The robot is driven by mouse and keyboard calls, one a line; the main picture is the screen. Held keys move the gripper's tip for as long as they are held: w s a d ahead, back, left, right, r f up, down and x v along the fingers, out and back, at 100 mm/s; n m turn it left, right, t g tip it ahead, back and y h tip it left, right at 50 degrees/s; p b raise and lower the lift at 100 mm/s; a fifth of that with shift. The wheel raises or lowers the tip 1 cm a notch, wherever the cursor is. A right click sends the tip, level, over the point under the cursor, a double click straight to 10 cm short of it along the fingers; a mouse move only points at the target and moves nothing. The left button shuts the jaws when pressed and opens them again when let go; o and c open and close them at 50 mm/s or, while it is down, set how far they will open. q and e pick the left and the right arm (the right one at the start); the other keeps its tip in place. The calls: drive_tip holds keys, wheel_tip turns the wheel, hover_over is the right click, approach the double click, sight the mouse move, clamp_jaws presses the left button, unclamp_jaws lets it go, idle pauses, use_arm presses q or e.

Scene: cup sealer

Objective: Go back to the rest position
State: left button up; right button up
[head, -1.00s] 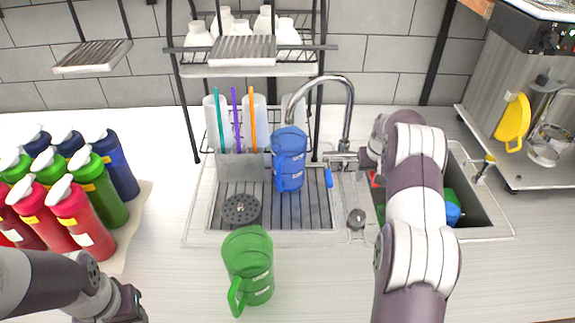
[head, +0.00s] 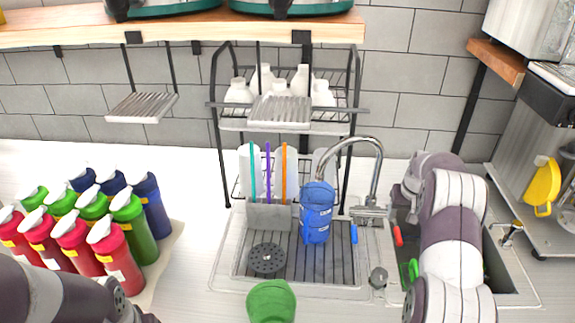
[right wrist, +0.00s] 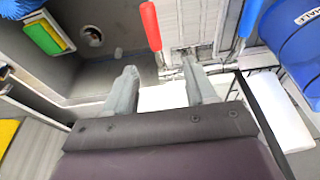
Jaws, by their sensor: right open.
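My right gripper (head: 396,198) is beside the faucet base, above the sink's right side; its fingers are hard to make out in the head view. In the right wrist view its two fingers (right wrist: 160,70) are apart with nothing between them. They point toward the faucet, between the red handle (right wrist: 150,24) and the blue handle (right wrist: 249,18); I cannot tell whether they touch it. My left gripper (head: 135,312) is at the bottom left, cut off by the frame edge, and its jaws are not clear.
A blue pitcher (head: 316,212) stands on the drain grid left of the faucet (head: 373,175). A green pitcher (head: 271,302) is at the front. Several bottles (head: 121,262) stand at left. A coffee machine (head: 530,150) is at right. Free counter (head: 195,290) lies between bottles and sink.

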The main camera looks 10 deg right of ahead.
drive_tip(key=shift+w, duration=0.1)
drive_tip(key=s+a+r+n+g+b, duration=0.1)
drive_tip(key=s+a+n+b, duration=0.2)
drive_tip(key=s+a, duration=2.3)
drive_tip(key=shift+s+a+n+y+b, duration=0.35)
drive_tip(key=shift+a+n+y, duration=0.05)
drive_tip(key=shift+a, duration=0.35)
drive_tip(key=shift+w+a, duration=0.1)
